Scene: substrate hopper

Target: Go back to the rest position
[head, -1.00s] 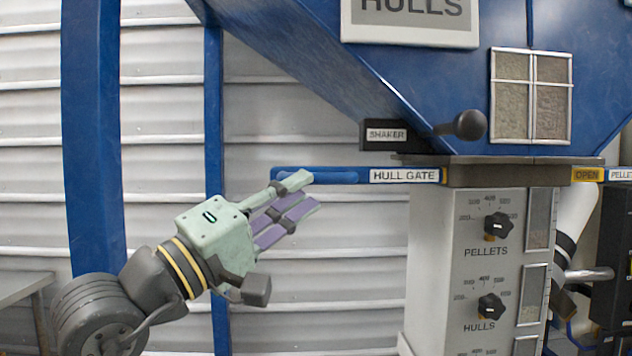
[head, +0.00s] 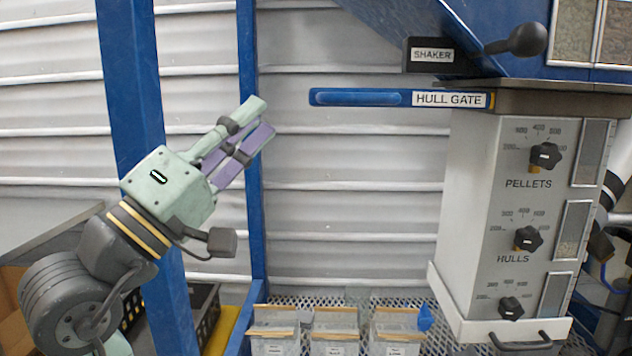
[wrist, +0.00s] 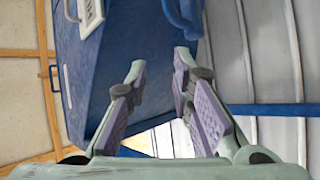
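My gripper (head: 255,119) is raised at the left in the head view, tilted up and to the right. It stands clear of the blue hull gate handle (head: 355,97), with a gap of bare wall between them. In the wrist view my gripper (wrist: 160,66) shows two fingers spread apart with nothing between them. Beyond the fingers in that view is the blue hopper (wrist: 110,75).
The shaker lever (head: 515,41) juts out above the hull gate. The dial panel (head: 480,200) stands at the right. Several small bins (head: 335,330) sit on a mesh shelf below. A blue post (head: 145,120) stands behind my arm.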

